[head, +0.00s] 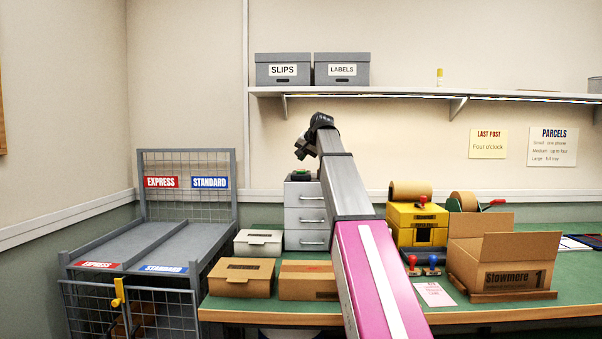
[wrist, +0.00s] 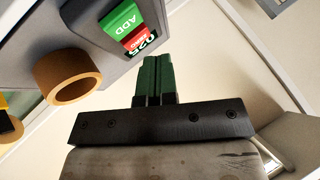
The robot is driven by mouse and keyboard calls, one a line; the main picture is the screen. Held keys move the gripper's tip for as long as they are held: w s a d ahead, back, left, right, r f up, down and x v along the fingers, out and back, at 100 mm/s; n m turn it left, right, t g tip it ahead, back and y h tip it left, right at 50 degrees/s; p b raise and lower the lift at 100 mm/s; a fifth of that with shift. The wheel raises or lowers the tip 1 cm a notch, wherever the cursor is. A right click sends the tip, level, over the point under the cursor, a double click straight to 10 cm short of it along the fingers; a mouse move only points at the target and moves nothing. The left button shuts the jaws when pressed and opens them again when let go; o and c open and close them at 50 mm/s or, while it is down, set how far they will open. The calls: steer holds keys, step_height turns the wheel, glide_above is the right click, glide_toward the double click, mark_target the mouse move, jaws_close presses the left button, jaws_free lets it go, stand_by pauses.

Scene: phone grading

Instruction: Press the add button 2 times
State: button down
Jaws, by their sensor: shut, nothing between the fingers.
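In the wrist view a green button marked ADD (wrist: 122,20) shows at the top, upside down, on a grey surface. The fingertips are just below the display in the picture and appear apart from the ADD button. In the head view a small dark and green device (head: 300,175) stands on the grey drawer unit (head: 306,215), below my dark wrist.
A brown ring (wrist: 70,80) is left of my fingers in the wrist view. A white carton (head: 258,242) and brown boxes (head: 241,278) stand left of my arm. A yellow machine (head: 417,222) and an open carton (head: 505,262) stand right. A shelf (head: 400,92) runs above.

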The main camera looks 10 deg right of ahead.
steer(key=shift+r, duration=1.55)
steer(key=shift+s, duration=0.1)
